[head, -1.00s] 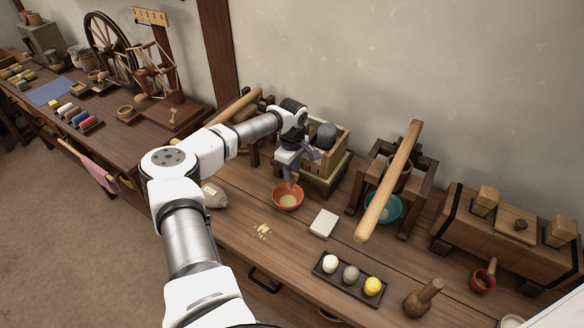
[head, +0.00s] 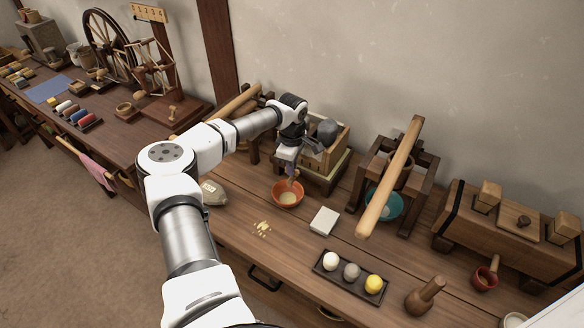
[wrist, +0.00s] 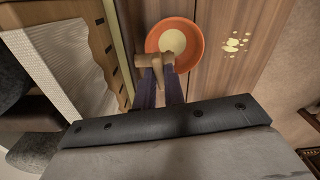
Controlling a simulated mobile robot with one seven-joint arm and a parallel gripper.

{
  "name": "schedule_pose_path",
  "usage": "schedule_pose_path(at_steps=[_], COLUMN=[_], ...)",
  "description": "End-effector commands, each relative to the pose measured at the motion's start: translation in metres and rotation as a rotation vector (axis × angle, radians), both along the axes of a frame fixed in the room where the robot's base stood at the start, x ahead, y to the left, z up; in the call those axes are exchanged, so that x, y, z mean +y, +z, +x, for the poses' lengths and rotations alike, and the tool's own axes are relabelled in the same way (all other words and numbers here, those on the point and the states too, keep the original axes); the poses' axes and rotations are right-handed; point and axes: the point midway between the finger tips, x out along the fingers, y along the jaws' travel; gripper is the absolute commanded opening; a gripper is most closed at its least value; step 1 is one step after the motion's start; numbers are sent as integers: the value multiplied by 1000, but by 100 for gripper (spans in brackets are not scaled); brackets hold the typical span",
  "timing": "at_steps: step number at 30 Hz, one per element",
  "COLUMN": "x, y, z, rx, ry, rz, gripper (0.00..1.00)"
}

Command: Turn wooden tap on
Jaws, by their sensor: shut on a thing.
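The wooden tap (wrist: 150,61) is a small pale brown piece with a crosswise handle, low on the front of a wooden box (head: 337,148). My gripper (wrist: 159,76) is shut on the tap, its two dark purple fingers on either side of it. In the head view my gripper (head: 291,170) points down beside the box, and the tap is mostly hidden. An orange bowl (head: 288,204) with cream-coloured contents stands right below the tap; the bowl also shows in the wrist view (wrist: 198,57). I cannot make out any stream from the tap.
A grey stone (head: 327,131) sits on the box. Yellowish spill marks (head: 261,228) lie on the bench left of the bowl. A white block (head: 324,220) and a tray (head: 325,273) with three balls lie to the right. A wooden frame with a long beam (head: 392,175) stands further right.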

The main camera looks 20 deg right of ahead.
Motion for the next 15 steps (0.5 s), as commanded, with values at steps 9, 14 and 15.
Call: schedule_pose_path(at_steps=[9, 14, 15], x=[0, 0, 0], y=[-3, -3, -3], z=[0, 0, 0], rx=[-2, -1, -1], ry=[289, 442, 479], rz=[-1, -1, -1], gripper=[0, 0, 0])
